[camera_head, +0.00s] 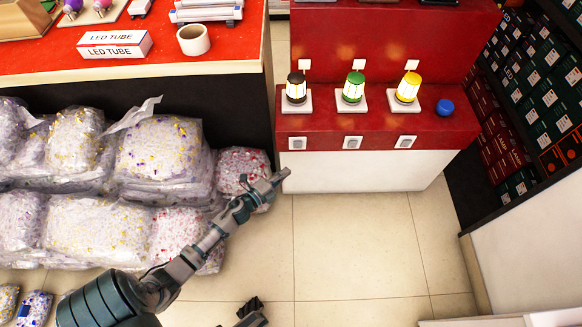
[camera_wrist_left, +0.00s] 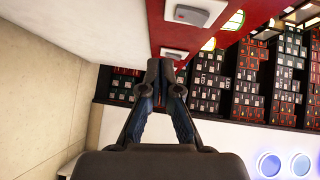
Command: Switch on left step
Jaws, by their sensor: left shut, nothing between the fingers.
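Three wall-type switches sit on the red band of the counter front: the left switch (camera_head: 297,143), the middle switch (camera_head: 352,142) and the right switch (camera_head: 405,142). A dark part at the bottom of the head view may be my right gripper (camera_head: 251,309).
Bagged goods (camera_head: 160,160) are piled left of my left arm. A red-topped table (camera_head: 150,62) stands behind them. A blue round object (camera_head: 444,106) sits at the counter's right end. Boxed shelves (camera_head: 540,90) line the right. The tiled floor (camera_head: 350,240) before the counter is clear.

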